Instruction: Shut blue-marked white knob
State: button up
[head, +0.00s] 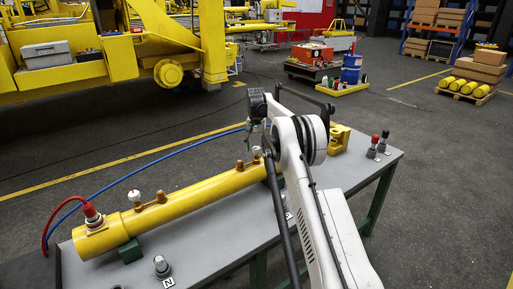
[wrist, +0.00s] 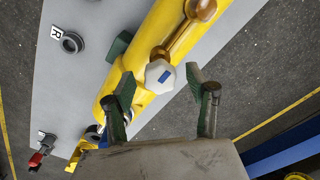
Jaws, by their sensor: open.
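The blue-marked white knob (wrist: 160,76) sits on the yellow cylinder (wrist: 150,25), its blue mark facing the wrist camera. In the head view this white knob (head: 257,152) is small beside my arm, near the cylinder's right part. My gripper (wrist: 160,82) is open, with one finger on each side of the knob in the wrist view. I cannot tell whether the fingers touch it or how far above it they are. In the head view my arm partly hides the gripper. A second white knob (head: 134,196) stands nearer the cylinder's left end.
The cylinder lies on a grey table (head: 205,238). A loose fitting (head: 161,265) stands at the front. Red- and dark-topped fittings (head: 374,146) stand to the right near a yellow block (head: 339,138). Brass fittings (head: 161,197) rise from the cylinder.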

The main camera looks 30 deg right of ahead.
jog(key=shift+f, duration=0.1)
jog(key=shift+c, duration=0.6)
jog(key=c, duration=1)
jog(key=shift+c, duration=0.2)
jog(key=shift+m+b, duration=0.3)
jog(key=shift+b, duration=0.05)
jog(key=m+b, duration=0.2)
jog(key=m, duration=0.1)
jog(key=shift+f+m, duration=0.1)
jog(key=shift+m, duration=0.2)
jog(key=m+b, duration=0.2)
jog(key=m, duration=0.2)
jog(key=shift+m, duration=0.3)
jog(key=m+b, duration=0.1)
jog(key=m, duration=0.3)
jog(key=shift+m, duration=0.3)
jog(key=shift+m+b, duration=0.3)
jog(key=shift+m, duration=1.9)
